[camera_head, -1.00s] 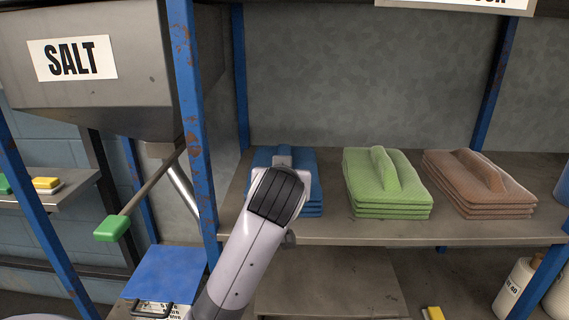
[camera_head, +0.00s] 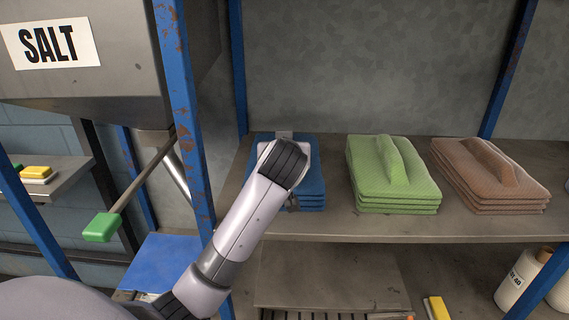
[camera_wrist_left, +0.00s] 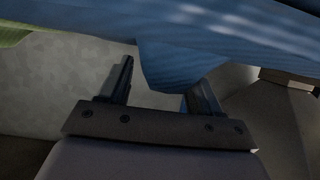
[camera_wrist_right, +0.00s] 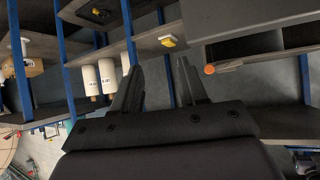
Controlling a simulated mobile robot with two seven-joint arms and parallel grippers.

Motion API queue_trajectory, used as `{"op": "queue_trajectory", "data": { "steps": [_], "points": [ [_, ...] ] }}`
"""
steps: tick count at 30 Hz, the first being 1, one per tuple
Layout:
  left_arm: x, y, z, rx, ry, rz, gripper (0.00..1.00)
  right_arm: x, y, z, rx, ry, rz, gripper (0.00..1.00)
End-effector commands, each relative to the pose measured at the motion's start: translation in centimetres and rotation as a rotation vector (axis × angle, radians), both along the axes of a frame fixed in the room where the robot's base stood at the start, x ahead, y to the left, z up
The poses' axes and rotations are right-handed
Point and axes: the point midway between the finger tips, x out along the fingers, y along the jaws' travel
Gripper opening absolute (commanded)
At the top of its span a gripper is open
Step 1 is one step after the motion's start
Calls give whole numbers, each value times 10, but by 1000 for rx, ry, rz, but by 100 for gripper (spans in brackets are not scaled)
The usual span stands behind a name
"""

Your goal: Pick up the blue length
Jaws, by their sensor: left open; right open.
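The blue length (camera_head: 312,180) is a folded stack on the shelf, left of the green and brown ones, partly covered by my left wrist. My left gripper, mostly hidden in the head view, shows in the left wrist view (camera_wrist_left: 165,74). It is open, with a raised blue ridge (camera_wrist_left: 165,66) of the cloth reaching down between its fingers in that picture. I cannot tell whether the fingers touch it. My right gripper (camera_wrist_right: 161,68) is open and empty in the right wrist view, away from the cloth.
A green stack (camera_head: 390,178) and a brown stack (camera_head: 488,178) lie to the right on the same shelf (camera_head: 450,226). A rusty blue post (camera_head: 184,110) stands close left of my arm. A salt hopper (camera_head: 90,85) with a green-handled lever (camera_head: 102,227) is further left.

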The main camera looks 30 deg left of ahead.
Motion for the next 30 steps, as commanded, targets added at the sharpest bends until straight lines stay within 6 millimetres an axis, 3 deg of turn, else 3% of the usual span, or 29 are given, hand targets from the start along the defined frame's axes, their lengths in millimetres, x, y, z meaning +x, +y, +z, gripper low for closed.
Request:
{"op": "queue_trajectory", "data": {
  "steps": [11, 15, 17, 30],
  "points": [
    [7, 5, -4, 0, -1, 0, 64, 0, 0, 1, 0, 1, 0, 43],
    [7, 5, -3, 0, -1, 0, 18, 0, 0, 1, 0, 1, 0, 43],
    [7, 5, -3, 0, -1, 0, 0, 0, 0, 1, 0, 1, 0, 43],
    [7, 5, 2, 1, -7, 0, 0, -1, 0, 0, 0, 2, 1, 43]
  ]
}}
